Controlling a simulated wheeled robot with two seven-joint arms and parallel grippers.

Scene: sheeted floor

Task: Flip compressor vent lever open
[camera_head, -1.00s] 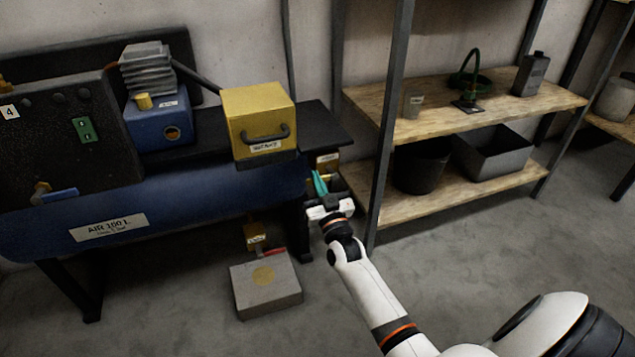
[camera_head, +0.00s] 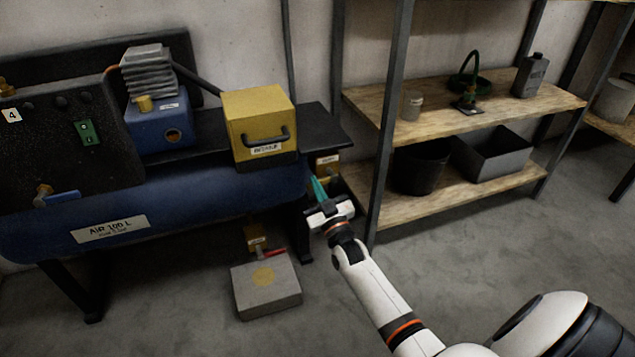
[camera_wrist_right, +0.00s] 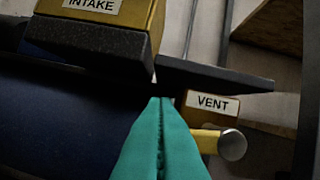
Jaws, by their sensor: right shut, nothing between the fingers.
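The VENT block (camera_head: 327,164) is a small yellow-brown block at the right end of the blue compressor tank. In the right wrist view its label (camera_wrist_right: 213,103) reads VENT. Below the label a yellow bar (camera_wrist_right: 207,140) ends in a round grey knob (camera_wrist_right: 232,145), partly hidden behind my fingers; I cannot tell whether this is the lever itself. My right gripper (camera_head: 317,184) has teal fingers, shut and empty. In the right wrist view the fingertips (camera_wrist_right: 160,101) are just left of the VENT label; contact is unclear. My left gripper is not in view.
The yellow INTAKE box (camera_head: 258,110) overhangs at the upper left of the fingers. The compressor tank (camera_head: 180,205) is to the left. A shelf post (camera_head: 385,150) stands close on the right. A red-handled valve (camera_head: 272,253) sits above a grey block (camera_head: 267,287) below.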

